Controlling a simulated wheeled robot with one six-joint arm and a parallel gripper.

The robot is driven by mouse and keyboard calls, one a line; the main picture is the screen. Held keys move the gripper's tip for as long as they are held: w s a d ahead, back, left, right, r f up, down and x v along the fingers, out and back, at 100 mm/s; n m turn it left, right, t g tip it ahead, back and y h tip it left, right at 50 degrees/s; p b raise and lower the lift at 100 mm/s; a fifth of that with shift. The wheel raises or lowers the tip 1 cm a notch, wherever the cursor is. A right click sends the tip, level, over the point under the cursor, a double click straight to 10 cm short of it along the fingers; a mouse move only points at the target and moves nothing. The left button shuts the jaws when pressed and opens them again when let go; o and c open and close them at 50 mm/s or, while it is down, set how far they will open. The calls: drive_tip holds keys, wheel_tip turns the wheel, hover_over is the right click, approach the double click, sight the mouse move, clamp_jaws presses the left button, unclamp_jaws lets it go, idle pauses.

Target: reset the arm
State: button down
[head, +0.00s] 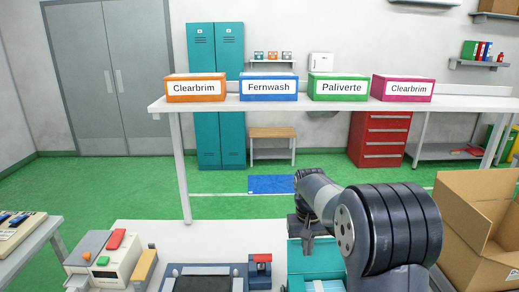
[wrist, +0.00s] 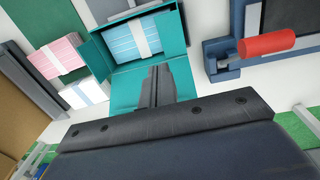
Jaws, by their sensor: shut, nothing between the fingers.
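My gripper (wrist: 160,72) is shut and empty; its two fingers lie together in the wrist view, in front of an open teal box (wrist: 105,62). In the head view my gripper (head: 309,250) hangs at the end of my bent arm, over the teal box (head: 299,252). A light blue banded stack (wrist: 125,40) lies inside the box. I cannot tell the gap between the fingers and the box.
A pink banded stack (wrist: 57,55) and a white stack (wrist: 83,93) lie beside the box. A dark press with a red handle (wrist: 266,43) stands on its other side. An open cardboard box (head: 480,235) is at right. Four-coloured labelled boxes line the back shelf (head: 300,103).

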approach(303, 286)
wheel_tip(303, 286, down, 5)
drive_tip(key=shift+s+f, duration=0.1)
drive_tip(key=shift+s, duration=0.05)
drive_tip(key=shift+f+b, duration=0.3)
drive_tip(key=shift+f, duration=0.6)
drive_tip(key=shift+d, duration=0.1)
